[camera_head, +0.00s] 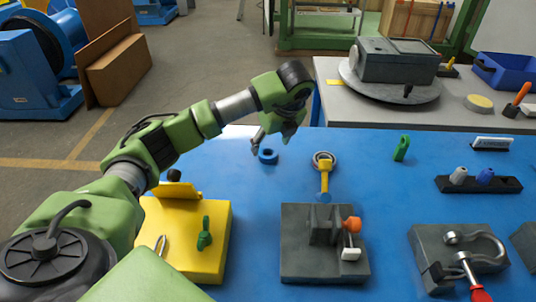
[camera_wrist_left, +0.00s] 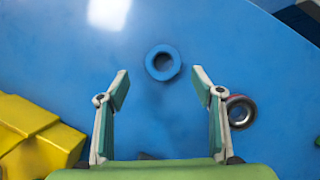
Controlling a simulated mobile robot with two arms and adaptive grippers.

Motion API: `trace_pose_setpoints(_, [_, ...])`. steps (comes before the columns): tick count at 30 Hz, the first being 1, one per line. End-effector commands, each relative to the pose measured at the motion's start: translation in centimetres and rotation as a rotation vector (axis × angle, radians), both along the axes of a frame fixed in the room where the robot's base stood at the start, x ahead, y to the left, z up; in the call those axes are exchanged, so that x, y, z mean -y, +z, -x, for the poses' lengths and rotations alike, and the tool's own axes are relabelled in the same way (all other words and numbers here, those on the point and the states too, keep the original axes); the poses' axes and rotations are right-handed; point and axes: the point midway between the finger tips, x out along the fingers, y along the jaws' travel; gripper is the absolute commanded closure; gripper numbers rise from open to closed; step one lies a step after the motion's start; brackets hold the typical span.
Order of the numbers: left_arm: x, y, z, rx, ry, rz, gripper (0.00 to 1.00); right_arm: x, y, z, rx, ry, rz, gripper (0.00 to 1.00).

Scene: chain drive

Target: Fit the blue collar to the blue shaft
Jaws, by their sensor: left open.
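The blue collar (camera_head: 268,156) is a small ring lying flat on the blue table, hole up. My left gripper (camera_head: 273,138) is open and empty above it. In the left wrist view the collar (camera_wrist_left: 151,62) lies just beyond the two spread fingertips, near the middle between them, touching neither. I cannot pick out the blue shaft for certain; a short blue piece (camera_head: 485,176) stands in a black holder (camera_head: 479,188) at the right, next to a grey one. My right gripper is not in view.
A metal ring (camera_wrist_left: 240,98) lies right of the collar, near the right finger, with a yellow piece (camera_head: 324,180) beside it. A yellow block (camera_head: 218,245) and grey fixture blocks (camera_head: 300,267) stand at the front. A green piece (camera_head: 401,148) stands right.

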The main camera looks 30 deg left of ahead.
Motion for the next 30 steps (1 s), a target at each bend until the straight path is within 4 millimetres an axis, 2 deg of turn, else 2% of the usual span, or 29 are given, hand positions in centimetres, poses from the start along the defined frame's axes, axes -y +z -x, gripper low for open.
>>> trace_pose_setpoints(5, [-0.4, -1.1, -0.3, -0.002, 0.001, 0.0, 0.4, -0.2, 0.7, -1.2, 0.018, 0.0, -0.003, 0.33])
trace_pose_setpoints(9, [-1.0, -3.1, -0.9, -0.004, 0.003, -0.001, 0.4, -0.4, 1.7, -1.2, 0.017, -0.001, -0.005, 0.33])
trace_pose_setpoints(13, [-1.5, -4.7, -1.2, -0.002, 0.002, 0.0, 0.4, -0.7, 1.7, -1.1, 0.016, -0.001, -0.009, 0.33])
trace_pose_setpoints(22, [-1.6, -5.2, -1.4, 0.0, 0.0, -0.001, 0.4, -1.0, 1.7, -0.7, 0.01, -0.002, -0.013, 0.33])
trace_pose_setpoints(28, [-1.6, -5.2, -1.4, 0.0, 0.0, -0.001, 0.92, -0.9, 1.7, -0.5, 0.008, -0.001, -0.011, 0.33])
trace_pose_setpoints(30, [-1.6, -5.0, -1.4, 0.003, 0.0, -0.001, 0.94, -0.9, 1.7, -0.5, 0.007, -0.001, -0.01, 0.33])
